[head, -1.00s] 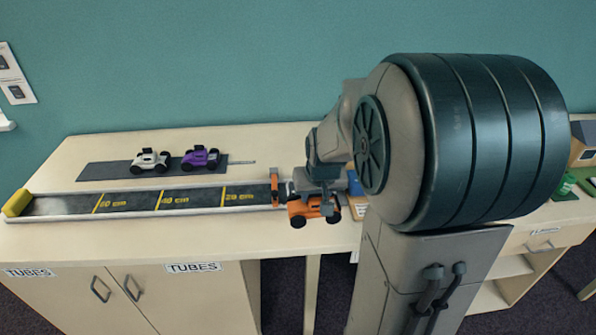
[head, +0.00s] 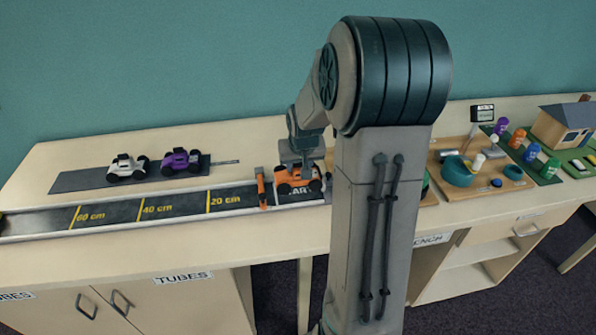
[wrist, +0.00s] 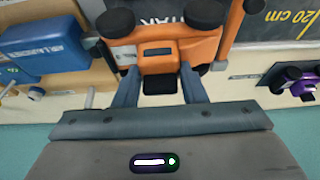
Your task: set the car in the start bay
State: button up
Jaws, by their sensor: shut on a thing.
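The orange car (head: 298,175) is at the right end of the dark track (head: 175,208), over the start bay (head: 316,190), where part of the lettering shows. My gripper (head: 298,162) is above the car and shut on it. In the wrist view my gripper (wrist: 160,84) has its two fingers on either side of the orange car (wrist: 172,52), and letters of the start bay (wrist: 158,17) show beyond it. An orange gate (head: 261,188) stands just left of the car. I cannot tell whether the wheels touch the bay.
A white car (head: 126,167) and a purple car (head: 181,161) stand on a dark strip behind the track. A blue object (wrist: 45,55) lies beside the bay in the wrist view. A board with a teal bowl (head: 458,171) is at right.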

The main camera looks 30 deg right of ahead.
aim_at(298, 173)
jog(key=shift+w+d+f, duration=0.15)
jog(key=shift+w+f, duration=0.2)
jog(key=shift+w, duration=0.2)
jog(key=shift+w+d+f, duration=0.15)
jog(key=shift+w+f, duration=0.2)
jog(key=shift+w, duration=0.2)
jog(key=shift+f+p, duration=0.45)
jog(key=shift+f, duration=1.55)
jog(key=shift+f, duration=0.1)
